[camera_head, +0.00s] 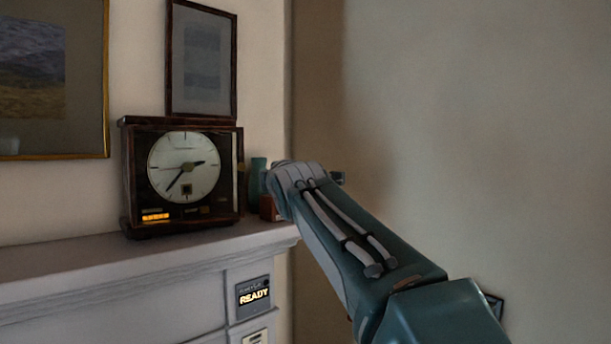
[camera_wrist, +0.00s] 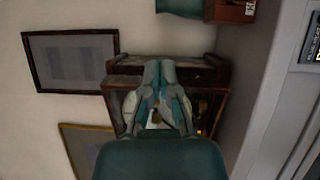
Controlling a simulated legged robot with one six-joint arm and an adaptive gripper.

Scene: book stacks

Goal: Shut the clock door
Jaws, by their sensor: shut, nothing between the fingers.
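The clock (camera_head: 183,175) has a dark wooden case and a round pale dial, and stands upright on the mantel shelf. A thin dark frame edge (camera_head: 241,170) runs along its right side; I cannot tell from this whether the door is ajar. In the wrist view, turned sideways, the clock case (camera_wrist: 207,75) is partly hidden behind my gripper (camera_wrist: 159,66). My gripper's fingers are together and empty, pointing toward the clock; contact cannot be told. In the head view my gripper is hidden behind my arm, whose far end is right of the clock.
A teal vase (camera_head: 257,178) and a small reddish-brown box (camera_head: 268,208) stand right of the clock on the mantel (camera_head: 150,262). A dark-framed picture (camera_head: 202,60) hangs above. A gold-framed painting (camera_head: 40,80) hangs at left. A READY panel (camera_head: 253,297) is below the shelf.

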